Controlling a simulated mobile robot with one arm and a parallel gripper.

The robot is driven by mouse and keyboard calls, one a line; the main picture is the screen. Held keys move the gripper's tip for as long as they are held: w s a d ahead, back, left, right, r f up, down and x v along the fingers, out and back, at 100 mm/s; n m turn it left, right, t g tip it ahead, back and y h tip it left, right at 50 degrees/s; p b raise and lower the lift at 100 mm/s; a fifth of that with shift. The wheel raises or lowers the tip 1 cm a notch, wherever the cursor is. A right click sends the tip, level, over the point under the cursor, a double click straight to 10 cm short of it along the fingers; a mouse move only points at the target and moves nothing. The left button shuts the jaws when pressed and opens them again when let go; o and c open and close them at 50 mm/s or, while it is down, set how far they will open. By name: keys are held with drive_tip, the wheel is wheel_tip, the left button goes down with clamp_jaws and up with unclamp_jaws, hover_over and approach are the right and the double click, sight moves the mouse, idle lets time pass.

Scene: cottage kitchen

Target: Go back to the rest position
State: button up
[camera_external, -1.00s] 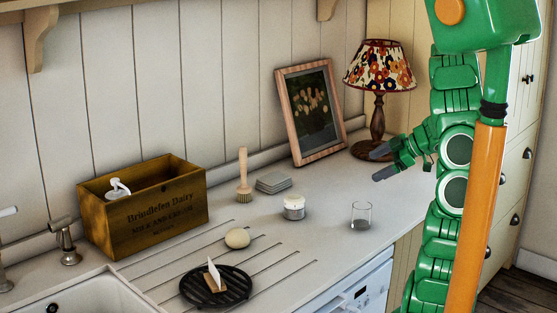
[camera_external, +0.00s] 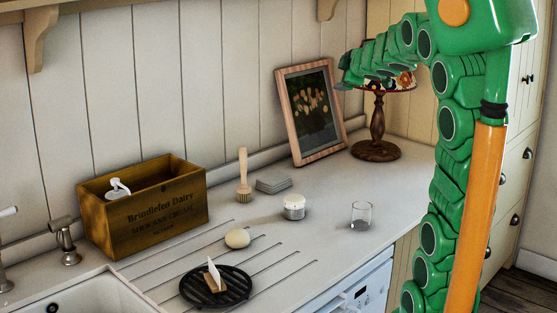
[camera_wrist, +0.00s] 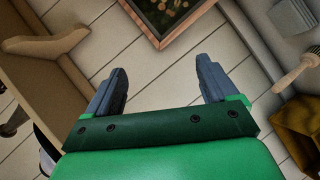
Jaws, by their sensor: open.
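My gripper (camera_wrist: 163,75) shows in the wrist view with its two grey fingers wide apart and nothing between them. In the external view my green arm is raised and bent over to the left. Its end (camera_external: 346,74) is high above the counter, in front of the flowered lampshade, which it partly hides. The fingers are hard to make out there.
The lamp (camera_external: 377,130) and a framed picture (camera_external: 310,112) stand at the back of the counter. A glass (camera_external: 361,216), a jar (camera_external: 294,207), a brush (camera_external: 243,180), coasters (camera_external: 273,185) and a wooden box (camera_external: 150,210) stand below. Wall brackets (camera_external: 40,38) jut out above.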

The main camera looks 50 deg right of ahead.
drive_tip(key=s+a+r+m+g+h, duration=0.1)
drive_tip(key=s+a+r+m+g, duration=0.15)
drive_tip(key=s+a+r, duration=0.4)
drive_tip(key=s+a+f+m+g+y, duration=0.25)
drive_tip(key=s+a+f, duration=0.35)
drive_tip(key=f, duration=0.3)
drive_tip(key=s+a+f+m+g+y, duration=0.1)
drive_tip(key=s+a+f+g, duration=0.3)
drive_tip(key=f, duration=0.5)
drive_tip(key=s+a+f+g+y, duration=0.1)
drive_tip(key=s+a+f, duration=0.2)
drive_tip(key=s+a, duration=0.2)
drive_tip(key=s+a+f+m+g+y, duration=0.1)
drive_tip(key=s+a+f+g, duration=0.1)
drive_tip(key=s+a, duration=0.3)
drive_tip(key=s+a+f+g+y, duration=0.1)
drive_tip(key=s+a+f, duration=0.3)
drive_tip(key=s, duration=0.5)
drive_tip(key=shift+a+f+m+g+y, duration=0.3)
drive_tip(key=shift+a+y, duration=0.15)
drive_tip(key=shift+a, duration=0.4)
drive_tip(key=shift+s, duration=0.1)
